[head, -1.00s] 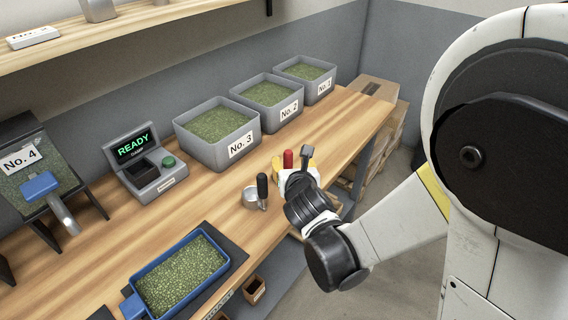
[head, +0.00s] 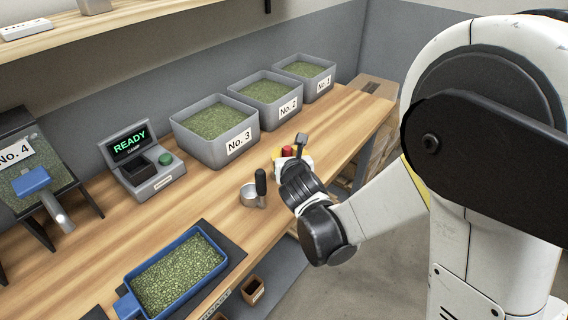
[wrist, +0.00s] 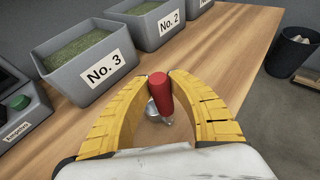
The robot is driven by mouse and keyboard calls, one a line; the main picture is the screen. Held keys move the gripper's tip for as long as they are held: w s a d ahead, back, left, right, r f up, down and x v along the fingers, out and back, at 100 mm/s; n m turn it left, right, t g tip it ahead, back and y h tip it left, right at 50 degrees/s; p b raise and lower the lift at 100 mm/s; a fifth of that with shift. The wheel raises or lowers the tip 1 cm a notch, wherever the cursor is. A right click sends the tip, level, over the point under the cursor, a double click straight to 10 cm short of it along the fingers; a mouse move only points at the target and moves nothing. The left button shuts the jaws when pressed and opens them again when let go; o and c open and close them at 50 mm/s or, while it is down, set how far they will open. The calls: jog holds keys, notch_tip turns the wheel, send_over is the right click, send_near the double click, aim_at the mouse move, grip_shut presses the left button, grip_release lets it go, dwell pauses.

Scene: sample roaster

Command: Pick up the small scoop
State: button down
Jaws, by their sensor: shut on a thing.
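A small scoop with a red handle (wrist: 160,92) and a round metal bowl (wrist: 152,110) is between my yellow fingers in the wrist view. My gripper (wrist: 159,84) is shut on its red handle, which is roughly upright. In the head view my gripper (head: 287,152) is over the right part of the bench. Only the top of the red handle (head: 287,150) shows there; the bowl is hidden. I cannot tell whether the bowl touches the bench.
A black-handled metal scoop (head: 261,183) stands just left of my gripper. Grey bean bins No. 3 (head: 240,141), No. 2 (head: 288,111) and No. 1 (head: 324,84) line the back. A blue tray of beans (head: 143,311) is at the front.

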jog(key=shift+r, duration=0.1)
notch_tip(320, 180, up, 4)
jog(key=p, duration=0.3)
jog(key=shift+r, duration=0.2)
jog(key=s+d+r+p, duration=0.4)
jog(key=s+d+r, duration=0.2)
jog(key=s+d, duration=0.2)
jog(key=shift+s+r, duration=0.15)
jog(key=shift+r, duration=0.05)
